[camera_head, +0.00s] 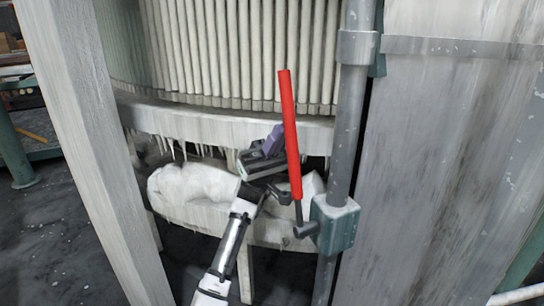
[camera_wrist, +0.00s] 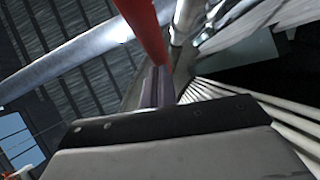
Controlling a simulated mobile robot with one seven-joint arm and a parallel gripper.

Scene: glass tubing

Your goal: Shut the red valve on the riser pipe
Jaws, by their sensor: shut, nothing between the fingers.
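The red valve's long handle (camera_head: 289,130) stands nearly upright, tilted slightly left at its top. Its dark stem meets a teal valve body (camera_head: 337,222) on the grey riser pipe (camera_head: 349,110). My gripper (camera_head: 274,138) is just left of the handle's middle, its purple fingers shut and empty. In the wrist view the red handle (camera_wrist: 146,28) runs from the top edge down to the fingers (camera_wrist: 156,84). The fingertips are partly hidden there, and I cannot tell whether they touch the handle. The valve body is not clear in the wrist view.
A wide grey panel (camera_head: 445,160) stands right of the pipe. Behind my gripper is a round frame of white vertical tubes (camera_head: 230,50) with an icicle-hung rim (camera_head: 215,127). A pale post (camera_head: 90,130) stands at left. Lumpy white ice (camera_head: 185,185) lies below.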

